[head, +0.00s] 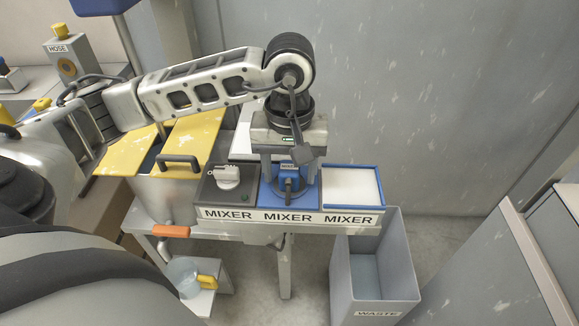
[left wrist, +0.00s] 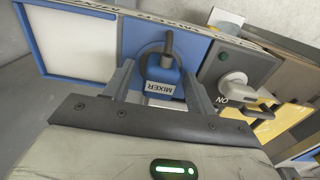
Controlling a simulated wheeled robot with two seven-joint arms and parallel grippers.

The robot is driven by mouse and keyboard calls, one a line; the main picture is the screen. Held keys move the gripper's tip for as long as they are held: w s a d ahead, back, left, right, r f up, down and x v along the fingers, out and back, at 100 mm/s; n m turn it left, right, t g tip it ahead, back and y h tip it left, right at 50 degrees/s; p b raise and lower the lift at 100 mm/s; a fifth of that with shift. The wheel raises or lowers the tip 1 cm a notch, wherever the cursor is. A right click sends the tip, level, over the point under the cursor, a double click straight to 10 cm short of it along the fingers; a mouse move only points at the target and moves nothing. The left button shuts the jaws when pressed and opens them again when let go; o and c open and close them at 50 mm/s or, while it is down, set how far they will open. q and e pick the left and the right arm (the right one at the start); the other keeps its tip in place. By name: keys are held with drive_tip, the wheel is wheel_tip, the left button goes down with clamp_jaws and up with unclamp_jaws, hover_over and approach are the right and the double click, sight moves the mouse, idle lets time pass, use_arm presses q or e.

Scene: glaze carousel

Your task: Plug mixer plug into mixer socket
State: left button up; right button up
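A blue plug labelled MIXER (head: 288,167) is at the blue middle panel (head: 268,195) of the bench, over a dark round ring, the apparent socket (head: 290,187). The plug also shows in the left wrist view (left wrist: 161,80). My left gripper (head: 289,176) points down over it, one finger on each side. In the left wrist view its fingers (left wrist: 160,82) stand apart, with gaps visible beside the plug, so it looks open around it. How deep the plug sits in the socket cannot be told. My right gripper is not in view.
Left of the blue panel is a dark panel with a white rotary knob (head: 227,176), with ON marked beside it. Right is a blue-framed white panel (head: 352,187). A grey waste bin (head: 372,268) stands below right. A plain wall rises behind. Yellow-topped boxes (head: 190,140) are at left.

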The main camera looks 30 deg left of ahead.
use_arm(q)
drive_tip(key=shift+r, duration=0.25)
wheel_tip(320, 180, up, 16)
drive_tip(key=p, duration=0.2)
drive_tip(key=shift+f+p, duration=0.25)
drive_tip(key=shift+p, duration=0.05)
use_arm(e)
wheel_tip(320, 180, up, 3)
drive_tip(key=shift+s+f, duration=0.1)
